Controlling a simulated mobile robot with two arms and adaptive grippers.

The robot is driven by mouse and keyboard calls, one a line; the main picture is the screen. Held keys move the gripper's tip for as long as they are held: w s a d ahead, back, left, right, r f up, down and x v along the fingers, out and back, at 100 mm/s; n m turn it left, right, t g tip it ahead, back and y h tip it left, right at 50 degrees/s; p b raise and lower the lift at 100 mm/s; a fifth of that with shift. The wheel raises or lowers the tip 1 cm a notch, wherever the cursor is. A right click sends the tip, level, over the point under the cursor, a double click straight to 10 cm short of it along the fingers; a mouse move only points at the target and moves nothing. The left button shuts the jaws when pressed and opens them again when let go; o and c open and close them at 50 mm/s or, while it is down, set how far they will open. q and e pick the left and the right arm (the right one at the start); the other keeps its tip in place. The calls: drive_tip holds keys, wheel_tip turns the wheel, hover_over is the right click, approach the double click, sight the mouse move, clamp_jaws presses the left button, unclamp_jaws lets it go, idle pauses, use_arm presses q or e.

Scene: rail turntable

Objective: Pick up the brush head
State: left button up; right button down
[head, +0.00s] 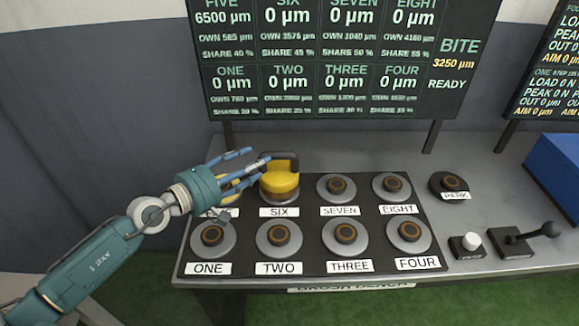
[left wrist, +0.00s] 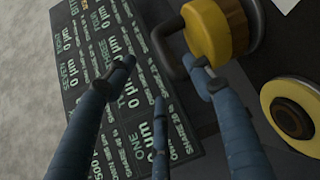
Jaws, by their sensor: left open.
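The brush head (head: 279,184) is a yellow round block with a dark handle loop on top. It sits on the pad marked SIX. My right gripper is not in view.
Round pads marked ONE (head: 213,238), TWO (head: 279,237), SEVEN (head: 336,188) and others fill the black plate. A dark PARK pad (head: 449,186), white knob (head: 472,240) and black lever (head: 520,240) stand right. A display board (head: 330,60) rises behind; a blue box (head: 555,165) is far right.

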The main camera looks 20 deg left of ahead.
sight(275, 153)
use_arm(q)
drive_tip(key=p+x, duration=0.1)
drive_tip(key=x, duration=0.2)
drive_tip(key=shift+w+d+r, duration=0.15)
drive_tip(key=shift+w, duration=0.05)
drive_tip(key=shift+w+d, duration=0.2)
drive_tip(key=shift+w, duration=0.1)
drive_tip(key=x, duration=0.3)
drive_tip(key=p+x, duration=0.1)
drive_tip(key=shift+w+f, duration=0.25)
drive_tip(key=shift+f, duration=0.15)
drive_tip(key=shift+w+d+f, duration=0.1)
drive_tip(key=shift+w, duration=0.05)
drive_tip(key=c, duration=0.7)
clamp_jaws()
drive_tip(key=shift+r, duration=0.25)
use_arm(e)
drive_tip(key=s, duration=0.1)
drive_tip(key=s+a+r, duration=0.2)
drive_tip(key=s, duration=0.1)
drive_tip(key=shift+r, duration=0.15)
